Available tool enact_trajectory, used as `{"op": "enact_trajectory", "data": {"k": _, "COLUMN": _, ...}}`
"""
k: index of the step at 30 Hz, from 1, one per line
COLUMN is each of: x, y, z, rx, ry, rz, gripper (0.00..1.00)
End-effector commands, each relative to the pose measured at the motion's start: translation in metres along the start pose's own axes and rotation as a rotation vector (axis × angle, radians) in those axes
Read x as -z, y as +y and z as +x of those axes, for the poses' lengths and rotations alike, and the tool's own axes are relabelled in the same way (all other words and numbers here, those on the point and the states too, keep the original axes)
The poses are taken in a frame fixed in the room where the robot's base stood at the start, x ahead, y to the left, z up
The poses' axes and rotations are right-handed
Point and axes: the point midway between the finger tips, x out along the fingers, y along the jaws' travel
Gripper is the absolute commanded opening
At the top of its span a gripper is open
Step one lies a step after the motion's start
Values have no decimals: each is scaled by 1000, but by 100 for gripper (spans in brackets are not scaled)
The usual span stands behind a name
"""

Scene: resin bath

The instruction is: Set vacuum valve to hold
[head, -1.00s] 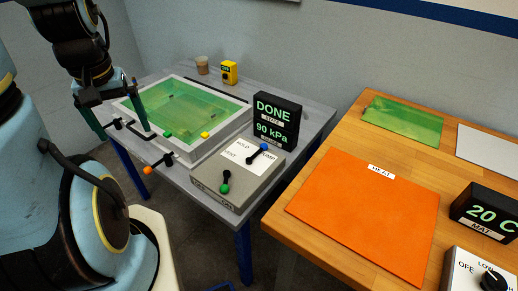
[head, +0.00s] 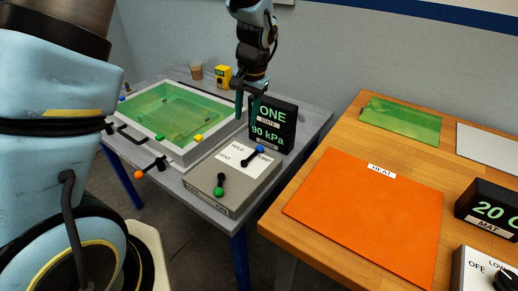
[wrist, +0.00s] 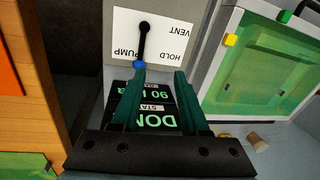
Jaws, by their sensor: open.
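The vacuum valve is a black lever with a blue knob (head: 260,149) on a white plate (head: 228,156) marked VENT, HOLD and PUMP. Its knob end lies at the PUMP mark, also seen in the wrist view, where the blue knob (wrist: 138,65) shows just beyond one fingertip. The HOLD mark (wrist: 172,52) lies to the right of PUMP in that view. My gripper (head: 246,117) is open and empty, pointing down in front of the display, above and behind the valve. In the wrist view its fingertips (wrist: 159,75) are apart, with nothing between them held.
A black display (head: 273,126) reading 90 kPa stands close behind the valve. A second lever with a green knob (head: 219,192) sits on the same grey box (head: 240,187). The green-filled bath (head: 190,160) is at left, with an orange-knobbed handle (head: 139,175) in front.

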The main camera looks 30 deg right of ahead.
Motion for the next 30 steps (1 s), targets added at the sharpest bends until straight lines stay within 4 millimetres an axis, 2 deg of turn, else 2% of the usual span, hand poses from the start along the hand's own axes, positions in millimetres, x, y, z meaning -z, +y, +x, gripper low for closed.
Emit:
{"op": "enact_trajectory", "data": {"k": 1, "x": 11, "y": 18, "z": 6, "rx": 11, "ry": 1, "rz": 45, "gripper": 45}}
{"op": "enact_trajectory", "data": {"k": 3, "x": 20, "y": 33, "z": 9, "rx": 23, "ry": 2, "rz": 84, "gripper": 45}}
{"op": "enact_trajectory", "data": {"k": 6, "x": 26, "y": 44, "z": 11, "rx": 32, "ry": 3, "rz": 112, "gripper": 45}}
{"op": "enact_trajectory", "data": {"k": 11, "x": 28, "y": 46, "z": 21, "rx": 34, "ry": 1, "rz": 118, "gripper": 45}}
{"op": "enact_trajectory", "data": {"k": 24, "x": 27, "y": 43, "z": 96, "rx": 33, "ry": 1, "rz": 119, "gripper": 45}}
{"op": "enact_trajectory", "data": {"k": 30, "x": 28, "y": 43, "z": 114, "rx": 33, "ry": 3, "rz": 117, "gripper": 45}}
